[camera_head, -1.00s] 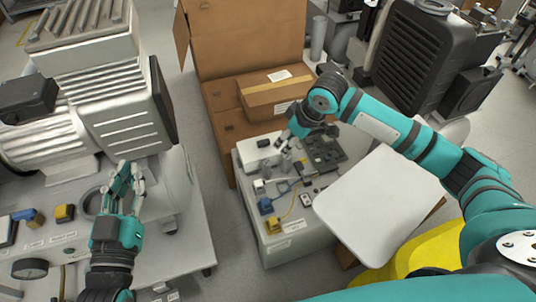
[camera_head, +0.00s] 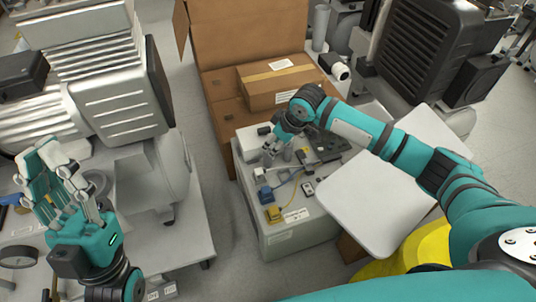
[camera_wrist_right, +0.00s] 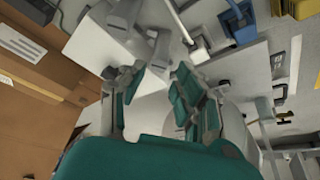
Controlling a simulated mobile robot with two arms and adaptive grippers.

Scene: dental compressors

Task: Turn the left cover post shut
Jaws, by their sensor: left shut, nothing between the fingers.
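Small grey posts (camera_head: 288,155) stand on the grey cabinet top, close by my right gripper (camera_head: 270,152). I cannot tell for sure which one is the left cover post. In the right wrist view a grey post (camera_wrist_right: 158,47) stands beyond the fingertips, beside a white box. My right gripper (camera_wrist_right: 155,85) has its fingers spread apart there, with nothing seen between them. Whether it touches a post is hidden in the head view.
The cabinet (camera_head: 290,238) also bears a blue block (camera_head: 265,195), a yellow block (camera_head: 273,213) and a dark board (camera_head: 325,143). A pale panel (camera_head: 375,195) stands to its right. Cardboard boxes (camera_head: 280,82) are behind. A large compressor (camera_head: 120,100) fills the left bench.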

